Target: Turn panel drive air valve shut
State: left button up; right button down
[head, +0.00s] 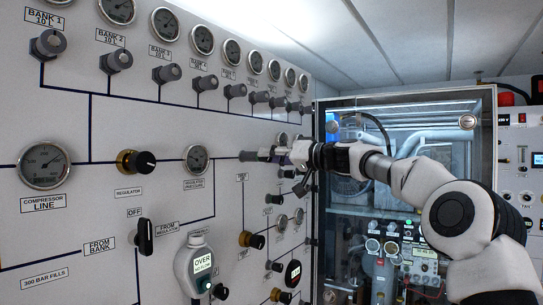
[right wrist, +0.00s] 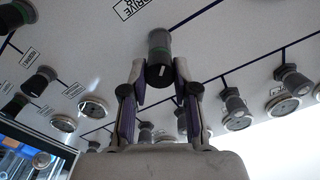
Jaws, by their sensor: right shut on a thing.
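The drive air valve knob (right wrist: 159,55) sticks out of the white panel in the right wrist view. In the head view the right gripper (head: 272,155) reaches the panel from the right, and the grey knob body (head: 248,156) shows just left of the fingers. My left gripper is not in view.
The panel holds a row of gauges (head: 202,39) and grey bank valves (head: 167,73) above. A regulator knob (head: 137,162) and a black selector handle (head: 144,237) are at left. Other knobs (head: 252,240) sit below the gripper. A glass-fronted cabinet (head: 405,100) stands behind my right arm.

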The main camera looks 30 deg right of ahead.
jog(key=m+p, duration=0.5)
jog(key=m, duration=2.1)
jog(key=shift+f+p, duration=0.2)
jog(key=shift+p, duration=0.1)
jog(key=shift+m, duration=0.3)
jog(key=c, duration=0.9)
grip_release()
jog(key=shift+o, duration=0.2)
jog(key=shift+w+a, duration=0.15)
jog(key=shift+f, duration=0.1)
